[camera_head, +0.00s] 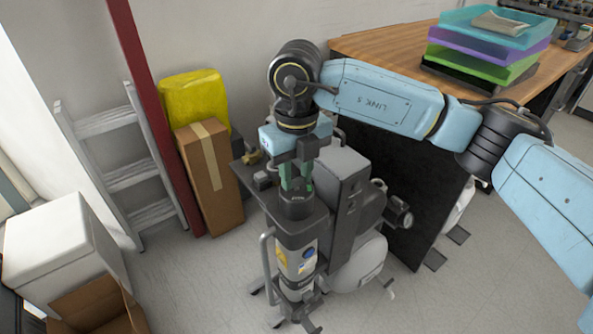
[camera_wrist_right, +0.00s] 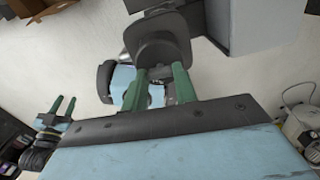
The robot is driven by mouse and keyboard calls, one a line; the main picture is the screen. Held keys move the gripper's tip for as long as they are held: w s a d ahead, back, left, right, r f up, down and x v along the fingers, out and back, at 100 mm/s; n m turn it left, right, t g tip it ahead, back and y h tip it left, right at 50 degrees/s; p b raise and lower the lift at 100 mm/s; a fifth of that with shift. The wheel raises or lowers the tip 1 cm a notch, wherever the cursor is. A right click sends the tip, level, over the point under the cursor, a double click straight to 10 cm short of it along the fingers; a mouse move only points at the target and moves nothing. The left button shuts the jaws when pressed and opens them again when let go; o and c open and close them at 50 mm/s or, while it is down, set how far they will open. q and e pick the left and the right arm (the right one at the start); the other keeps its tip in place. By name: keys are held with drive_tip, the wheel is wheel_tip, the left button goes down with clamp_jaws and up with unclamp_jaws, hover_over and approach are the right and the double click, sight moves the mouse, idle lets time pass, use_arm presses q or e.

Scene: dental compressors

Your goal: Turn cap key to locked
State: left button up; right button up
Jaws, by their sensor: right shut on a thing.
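The dental compressor stands on the floor in the middle of the head view, with a dark upright cylinder (camera_head: 297,257) carrying yellow and blue labels. A dark cap (camera_head: 296,204) sits on top of the cylinder. My right gripper (camera_head: 296,184) points down at this cap, its green fingers shut on the cap key. In the right wrist view the fingers of my right gripper (camera_wrist_right: 158,78) close on a dark grey piece, the cap key (camera_wrist_right: 158,48). The key's turn angle and any lock marks cannot be read. My left gripper (camera_wrist_right: 63,103) shows at the left of that view, its green fingers apart and empty.
A wooden desk (camera_head: 385,45) with stacked trays (camera_head: 490,45) stands behind right. A cardboard box (camera_head: 211,175), a yellow case (camera_head: 194,97) and a step ladder (camera_head: 130,174) stand at left. A white box (camera_head: 62,250) is front left. Floor between is clear.

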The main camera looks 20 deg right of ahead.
sight(297, 179)
idle(0.5)
drive_tip(key=o, duration=1)
drive_tip(key=shift+r, duration=0.15)
use_arm(q)
wheel_tip(297, 179, down, 10)
drive_tip(key=w+a+p, duration=0.1)
drive_tip(key=a+p, duration=0.2)
drive_tip(key=p, duration=0.1)
drive_tip(key=shift+r+g+y, duration=0.25)
drive_tip(key=shift+g+y, duration=0.05)
drive_tip(key=shift+g, duration=0.1)
use_arm(e)
drive_tip(key=shift+r, duration=6.55)
